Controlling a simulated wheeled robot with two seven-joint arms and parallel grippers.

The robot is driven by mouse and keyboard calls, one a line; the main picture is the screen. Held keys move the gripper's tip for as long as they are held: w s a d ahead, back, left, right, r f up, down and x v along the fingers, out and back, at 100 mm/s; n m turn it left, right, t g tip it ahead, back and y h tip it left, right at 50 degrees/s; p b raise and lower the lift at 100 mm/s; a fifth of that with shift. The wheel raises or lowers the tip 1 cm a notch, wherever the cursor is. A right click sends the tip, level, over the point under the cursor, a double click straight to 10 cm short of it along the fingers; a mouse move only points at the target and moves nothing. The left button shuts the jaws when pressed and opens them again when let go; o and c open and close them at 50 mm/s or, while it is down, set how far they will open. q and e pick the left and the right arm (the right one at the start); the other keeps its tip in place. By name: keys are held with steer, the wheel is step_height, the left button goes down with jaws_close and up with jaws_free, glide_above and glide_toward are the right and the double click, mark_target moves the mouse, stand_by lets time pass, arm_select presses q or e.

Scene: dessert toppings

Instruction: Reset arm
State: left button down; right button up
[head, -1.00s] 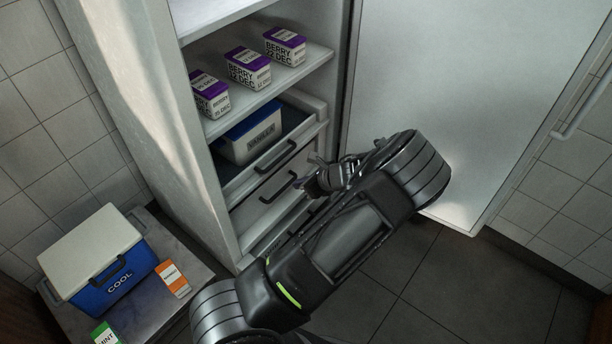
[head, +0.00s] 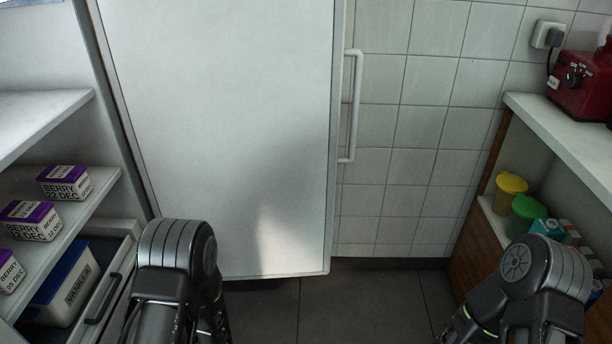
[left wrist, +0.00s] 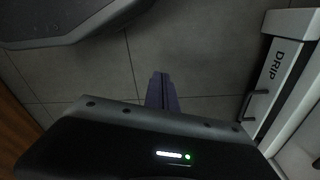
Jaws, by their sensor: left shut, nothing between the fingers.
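My left arm stands at the lower left of the head view, in front of the open freezer door (head: 230,130); its gripper is out of that view. In the left wrist view my left gripper (left wrist: 161,78) has its two fingers together with nothing between them, above the grey floor tiles (left wrist: 190,40). My right arm shows at the lower right of the head view, and its gripper is not in view.
Berry tubs (head: 30,221) stand on a freezer shelf at the left. Below is an open drawer with a vanilla tub (head: 70,285). A drawer front marked DRIP (left wrist: 277,75) is right of my left gripper. A shelf unit (head: 560,110) with a red appliance (head: 583,85) stands at right. The floor between is clear.

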arm_select(q)
steer(key=s+d+r+n+h, duration=0.45)
steer(key=s+d, duration=0.25)
steer(key=d, duration=0.5)
step_height(320, 180, up, 24)
steer(key=p, duration=2.3)
steer(key=shift+w+a+r+y+p, duration=0.15)
steer(key=shift+w+y+p, duration=0.1)
steer(key=shift+y+p, duration=0.1)
steer(key=shift+n, duration=0.25)
